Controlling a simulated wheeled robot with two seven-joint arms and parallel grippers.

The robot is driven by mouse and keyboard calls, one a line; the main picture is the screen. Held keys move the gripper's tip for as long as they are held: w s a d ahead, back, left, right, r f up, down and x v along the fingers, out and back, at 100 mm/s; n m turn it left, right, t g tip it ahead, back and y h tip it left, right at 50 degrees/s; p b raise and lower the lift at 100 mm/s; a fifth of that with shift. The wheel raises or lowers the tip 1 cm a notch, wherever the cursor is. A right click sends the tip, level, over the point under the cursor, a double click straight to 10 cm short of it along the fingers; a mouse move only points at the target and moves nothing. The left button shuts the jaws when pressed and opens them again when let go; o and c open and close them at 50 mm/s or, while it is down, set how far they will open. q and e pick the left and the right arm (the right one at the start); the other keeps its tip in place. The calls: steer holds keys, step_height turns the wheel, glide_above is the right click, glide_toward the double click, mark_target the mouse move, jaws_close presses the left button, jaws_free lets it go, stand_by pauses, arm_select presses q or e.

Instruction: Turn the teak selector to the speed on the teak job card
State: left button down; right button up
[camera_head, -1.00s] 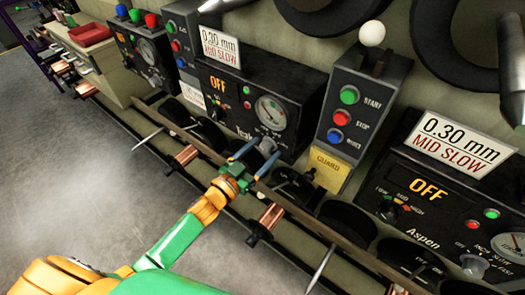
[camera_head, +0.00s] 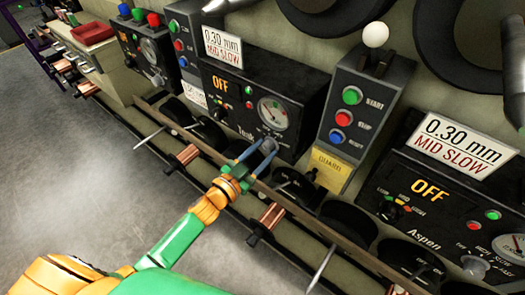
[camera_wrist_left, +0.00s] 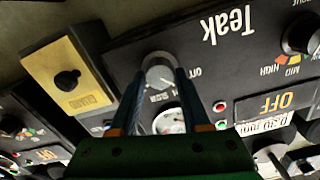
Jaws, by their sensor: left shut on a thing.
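The teak panel (camera_head: 235,85) carries the name Teak, an orange OFF display and a round gauge (camera_head: 273,113). The teak job card (camera_head: 221,47) above it reads 0.30 mm, MID SLOW. The teak selector is a grey round knob (camera_head: 269,145) low on the panel, also seen in the left wrist view (camera_wrist_left: 158,72). My left gripper (camera_head: 257,152) is shut on the selector, one blue finger on each side; its fingers also show in the left wrist view (camera_wrist_left: 156,95). The fingers hide part of the scale; OFF shows beside the knob. My right gripper is not in view.
A control box (camera_head: 355,110) with a yellow GUARD plate (camera_head: 332,169) stands right of the teak panel. The Aspen panel (camera_head: 425,195) lies further right. Grey floor is clear at left.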

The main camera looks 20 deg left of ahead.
arm_select(q)
steer(key=m, duration=0.6)
steer(key=m+b, duration=0.1)
steer(key=m, duration=0.4)
steer(key=shift+m, duration=0.3)
stand_by(0.5)
steer(key=shift+c, duration=1.9)
jaws_free()
steer(key=shift+d, duration=0.1)
steer(key=shift+f, duration=0.1)
steer(key=v, duration=0.7)
